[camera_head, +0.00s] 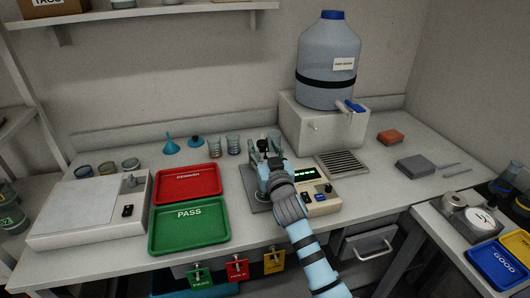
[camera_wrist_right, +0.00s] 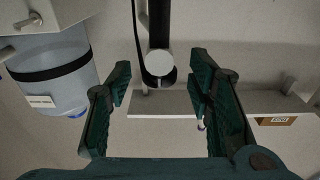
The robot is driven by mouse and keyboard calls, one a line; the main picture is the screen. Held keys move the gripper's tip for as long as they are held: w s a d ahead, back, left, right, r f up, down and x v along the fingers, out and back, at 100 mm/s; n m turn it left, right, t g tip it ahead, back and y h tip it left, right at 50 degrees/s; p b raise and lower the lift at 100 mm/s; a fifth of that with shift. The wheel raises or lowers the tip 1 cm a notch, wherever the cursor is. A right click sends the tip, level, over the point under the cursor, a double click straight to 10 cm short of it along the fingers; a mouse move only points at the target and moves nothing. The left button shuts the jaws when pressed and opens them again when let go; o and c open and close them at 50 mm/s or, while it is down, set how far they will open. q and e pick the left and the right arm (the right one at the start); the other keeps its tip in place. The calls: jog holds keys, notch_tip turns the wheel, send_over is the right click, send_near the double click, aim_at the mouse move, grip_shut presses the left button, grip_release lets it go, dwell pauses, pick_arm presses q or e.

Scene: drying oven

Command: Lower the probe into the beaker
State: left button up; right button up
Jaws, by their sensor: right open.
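My right gripper (camera_head: 268,162) reaches over the grey base plate (camera_head: 247,182) beside the bench meter (camera_head: 318,196). In the right wrist view, its two dark green fingers (camera_wrist_right: 160,88) are spread apart with a gap between them. A black rod-like part with a pale round end (camera_wrist_right: 158,63), perhaps the probe or its holder, shows in line with that gap; I see no finger touching it. In the head view, my gripper and arm cover most of the meter's stand. I cannot pick out the beaker under the probe. My left gripper is not in view.
A green PASS tray (camera_head: 190,238) and a red tray (camera_head: 187,184) lie left of the arm. Several glass vessels stand behind them. A large blue water bottle (camera_head: 328,75) on a white box stands behind right. The bench's right part holds a grey block (camera_head: 416,166).

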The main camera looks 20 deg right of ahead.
jog(key=s+a, duration=0.2)
jog(key=s, duration=0.9)
jog(key=shift+s+f, duration=0.35)
